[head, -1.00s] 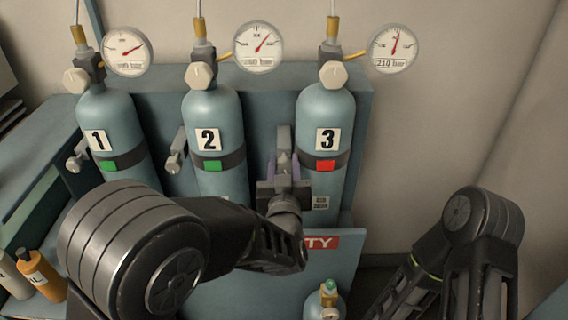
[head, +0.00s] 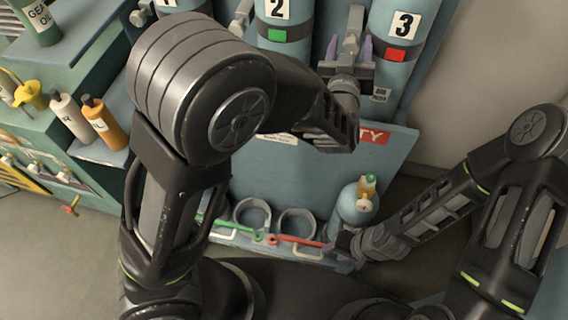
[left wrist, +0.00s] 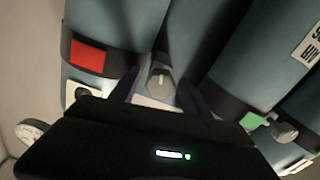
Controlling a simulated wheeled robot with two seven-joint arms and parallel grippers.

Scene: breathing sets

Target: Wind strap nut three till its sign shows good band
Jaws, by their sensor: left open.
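Strap nut three (head: 353,28) is a grey knob on a bracket, left of cylinder 3 (head: 385,85). In the left wrist view the nut (left wrist: 160,82) sits between my finger tips. My left gripper (head: 349,47) is open, one finger on each side of the nut; contact cannot be made out. The sign on cylinder 3's dark strap is red (head: 396,55), also red in the left wrist view (left wrist: 88,57). My right gripper (head: 343,245) is low, beside the red-handled tool; its jaws are too small to read.
Cylinder 2 (head: 285,58) carries a green sign (head: 276,36). A small cylinder with a green top (head: 356,203) stands near my right forearm. A red-handled tool (head: 297,241) and empty rings (head: 252,214) are low on the rack. Bottles (head: 103,122) stand at left.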

